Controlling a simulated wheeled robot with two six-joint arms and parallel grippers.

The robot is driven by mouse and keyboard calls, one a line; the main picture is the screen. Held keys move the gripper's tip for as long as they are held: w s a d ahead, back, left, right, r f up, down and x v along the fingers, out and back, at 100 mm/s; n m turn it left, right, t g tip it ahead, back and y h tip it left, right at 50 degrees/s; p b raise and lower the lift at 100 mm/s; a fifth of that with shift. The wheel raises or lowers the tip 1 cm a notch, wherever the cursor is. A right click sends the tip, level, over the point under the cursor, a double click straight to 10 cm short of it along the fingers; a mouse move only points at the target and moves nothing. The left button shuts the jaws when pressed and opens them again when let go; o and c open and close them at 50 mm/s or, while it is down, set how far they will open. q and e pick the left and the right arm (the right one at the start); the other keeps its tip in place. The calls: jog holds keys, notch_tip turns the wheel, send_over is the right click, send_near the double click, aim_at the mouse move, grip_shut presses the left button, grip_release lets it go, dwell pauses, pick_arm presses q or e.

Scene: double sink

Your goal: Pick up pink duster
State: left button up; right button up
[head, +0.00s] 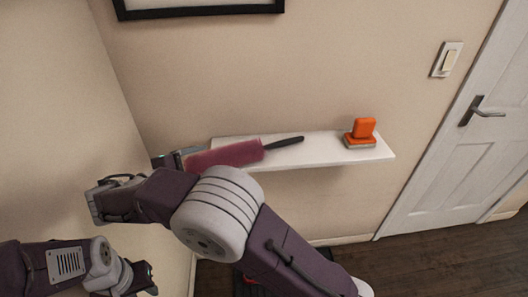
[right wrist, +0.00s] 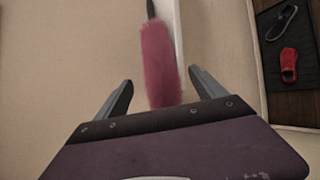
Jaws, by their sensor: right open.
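The pink duster (head: 228,155) lies on the white wall shelf, its fluffy head toward the left end and its black handle (head: 286,142) pointing right. My right gripper (head: 184,157) is at the left end of the duster head, partly hidden by my own arm. In the right wrist view, the duster (right wrist: 158,62) runs between the two spread fingers of my right gripper (right wrist: 160,78), with gaps on both sides. Part of my left arm shows at the lower left of the head view, but its fingers do not show.
The white shelf (head: 340,153) also holds an orange-and-grey object (head: 362,132) at its right end. A white door (head: 450,150) stands at the right. A dark mat with shoes (right wrist: 290,62) lies on the floor in the right wrist view.

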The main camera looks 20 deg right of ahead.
aim_at(219, 158)
jog(key=x, duration=0.3)
jog(key=shift+a, duration=0.15)
jog(key=shift+w+d, duration=0.15)
jog(key=shift+d, duration=0.15)
jog(key=x, duration=0.5)
jog(key=c, duration=1.6)
jog(key=shift+r, duration=0.45)
jog(key=shift+c, duration=0.2)
jog(key=r, duration=0.3)
jog(key=shift+d+r, duration=0.3)
jog(key=shift+r, duration=0.1)
jog(key=s+d+r, duration=0.4)
jog(key=d+r, duration=0.2)
jog(key=d, duration=0.4)
jog(key=shift+d+r, duration=0.2)
